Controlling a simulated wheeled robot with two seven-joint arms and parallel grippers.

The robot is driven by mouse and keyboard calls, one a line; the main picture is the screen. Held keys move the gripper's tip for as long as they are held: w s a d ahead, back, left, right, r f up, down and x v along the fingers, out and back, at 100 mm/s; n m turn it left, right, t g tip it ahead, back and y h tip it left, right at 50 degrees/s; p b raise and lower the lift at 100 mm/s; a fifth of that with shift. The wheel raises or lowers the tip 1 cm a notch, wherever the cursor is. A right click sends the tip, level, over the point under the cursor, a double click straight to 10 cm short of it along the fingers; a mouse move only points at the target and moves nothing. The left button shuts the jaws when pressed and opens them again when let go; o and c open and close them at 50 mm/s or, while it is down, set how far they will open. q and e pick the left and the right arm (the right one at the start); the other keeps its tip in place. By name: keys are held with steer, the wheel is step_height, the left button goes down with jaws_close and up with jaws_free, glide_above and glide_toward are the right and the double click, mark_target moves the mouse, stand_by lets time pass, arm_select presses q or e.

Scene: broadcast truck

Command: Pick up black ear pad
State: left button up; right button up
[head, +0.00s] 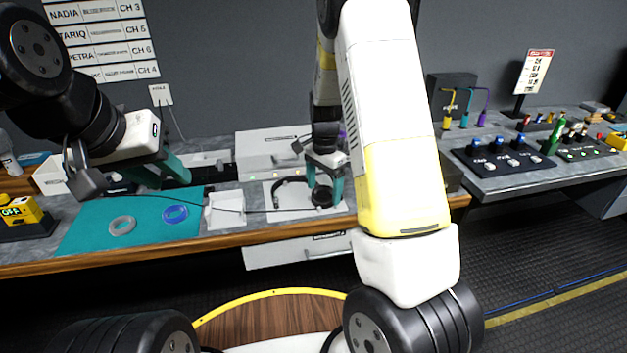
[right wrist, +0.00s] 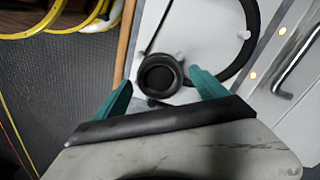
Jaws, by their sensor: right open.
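The black ear pad (right wrist: 158,74) is a round, dark cup-shaped ring at the end of a black headset band (right wrist: 252,35), lying on a white plate (right wrist: 195,20). In the head view the pad (head: 321,196) sits at the right end of the headset on the workbench. My right gripper (head: 325,194) is open above it, pointing down, with its teal fingers on either side of the pad. In the right wrist view the pad shows between the fingertips (right wrist: 160,80); I cannot tell whether they touch it. My left gripper (head: 160,176) is open and empty above the teal mat.
A grey ring (head: 122,225) and a blue ring (head: 174,213) lie on the teal mat (head: 85,235). A white tray (head: 226,211) stands between mat and headset. A white-grey box (head: 268,148) stands behind. Control panels (head: 500,155) are on the right desk.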

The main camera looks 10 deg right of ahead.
steer(key=c, duration=1.4)
steer(key=shift+r, duration=0.15)
